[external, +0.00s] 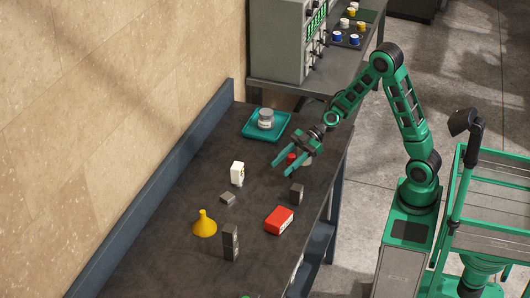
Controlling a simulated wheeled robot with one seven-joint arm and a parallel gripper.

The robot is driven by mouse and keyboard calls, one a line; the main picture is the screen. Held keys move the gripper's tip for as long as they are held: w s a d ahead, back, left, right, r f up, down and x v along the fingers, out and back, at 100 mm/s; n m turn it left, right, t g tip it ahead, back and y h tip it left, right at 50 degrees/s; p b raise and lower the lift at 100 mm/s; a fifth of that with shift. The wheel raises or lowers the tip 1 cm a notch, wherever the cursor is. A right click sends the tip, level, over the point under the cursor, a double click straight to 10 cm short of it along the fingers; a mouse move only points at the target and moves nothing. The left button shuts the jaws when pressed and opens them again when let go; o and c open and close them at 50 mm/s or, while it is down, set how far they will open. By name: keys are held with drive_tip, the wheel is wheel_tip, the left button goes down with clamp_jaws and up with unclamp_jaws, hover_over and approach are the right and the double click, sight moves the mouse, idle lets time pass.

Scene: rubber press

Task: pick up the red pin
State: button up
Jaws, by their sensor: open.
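A small red object (291,157), which looks like the red pin, stands on the dark table close to my gripper (281,169). It shows between or just behind the green fingers, and its lower part is partly hidden by them. My gripper reaches in from the right, tilted down to the left, with its two fingers spread and nothing visibly held. I cannot tell from this view whether a finger touches the red object.
A teal tray (248,132) holding a grey jar (266,118) lies behind. Nearer are a white container (237,173), grey block (228,198), dark blocks (297,194) (231,242), red box (279,219) and yellow funnel (204,223). The table's front left is clear.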

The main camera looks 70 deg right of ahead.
drive_tip(key=shift+c, duration=0.3)
clamp_jaws()
